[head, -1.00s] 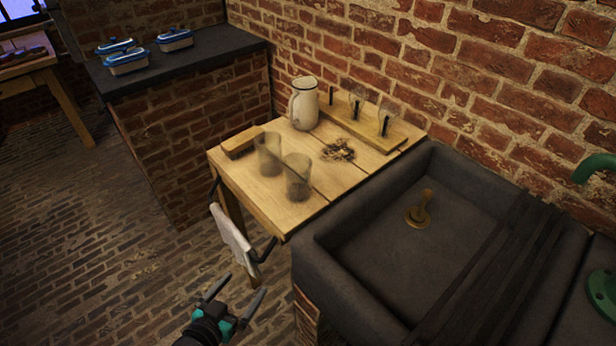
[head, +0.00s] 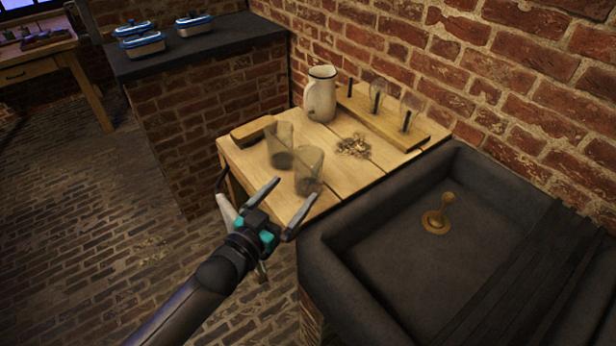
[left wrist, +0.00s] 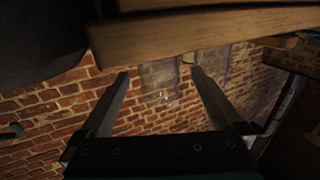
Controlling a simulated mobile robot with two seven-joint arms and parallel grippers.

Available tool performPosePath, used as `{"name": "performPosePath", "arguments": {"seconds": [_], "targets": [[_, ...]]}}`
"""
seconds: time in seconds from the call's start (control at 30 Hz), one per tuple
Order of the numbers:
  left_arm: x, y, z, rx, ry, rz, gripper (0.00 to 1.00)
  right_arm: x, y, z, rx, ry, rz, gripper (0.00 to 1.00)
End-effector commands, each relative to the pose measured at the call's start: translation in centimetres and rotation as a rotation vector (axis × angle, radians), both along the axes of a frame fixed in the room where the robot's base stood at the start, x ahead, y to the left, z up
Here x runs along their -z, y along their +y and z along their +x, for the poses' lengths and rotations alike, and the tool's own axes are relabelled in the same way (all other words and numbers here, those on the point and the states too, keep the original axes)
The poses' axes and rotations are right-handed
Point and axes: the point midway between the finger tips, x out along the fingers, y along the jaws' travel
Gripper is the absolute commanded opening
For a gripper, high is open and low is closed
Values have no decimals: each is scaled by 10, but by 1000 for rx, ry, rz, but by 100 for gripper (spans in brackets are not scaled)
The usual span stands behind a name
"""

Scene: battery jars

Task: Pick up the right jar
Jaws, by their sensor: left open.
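The right jar (head: 309,170) is a smoky clear glass standing on the wooden table, nearer me than the left jar (head: 279,146), a similar glass behind and left of it. My left gripper (head: 294,190) is open and empty at the table's front edge, its fingers spread and pointing toward the right jar, just short of it. In the left wrist view, a jar that looks like the right one (left wrist: 160,80) shows dimly between the fingertips, with the other jar (left wrist: 213,66) beside it. My right gripper is not in view.
A brush (head: 253,132), a white pitcher (head: 320,94), a debris pile (head: 353,147) and a wooden rack (head: 372,122) with upturned glasses are on the table (head: 370,176). A dark stone sink (head: 385,240) adjoins on the right. A towel (head: 227,212) hangs at the front.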

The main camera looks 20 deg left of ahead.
Motion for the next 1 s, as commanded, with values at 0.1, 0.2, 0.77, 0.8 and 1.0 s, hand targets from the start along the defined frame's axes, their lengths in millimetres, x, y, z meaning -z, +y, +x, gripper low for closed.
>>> {"name": "performPosePath", "arguments": {"seconds": [0.1, 0.2, 0.77, 0.8, 1.0], "targets": [[0, -3, 11, -1, -1, 0, 100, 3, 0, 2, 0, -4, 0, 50], [0, -4, 15, 0, 1, 0, 100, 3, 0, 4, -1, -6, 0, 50], [-4, -22, 64, 0, 1, 0, 100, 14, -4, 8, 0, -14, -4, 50], [-4, -23, 64, 0, 1, 0, 100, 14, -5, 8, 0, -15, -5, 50], [-4, -22, 64, 0, 1, 0, 98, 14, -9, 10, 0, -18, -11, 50]]}}
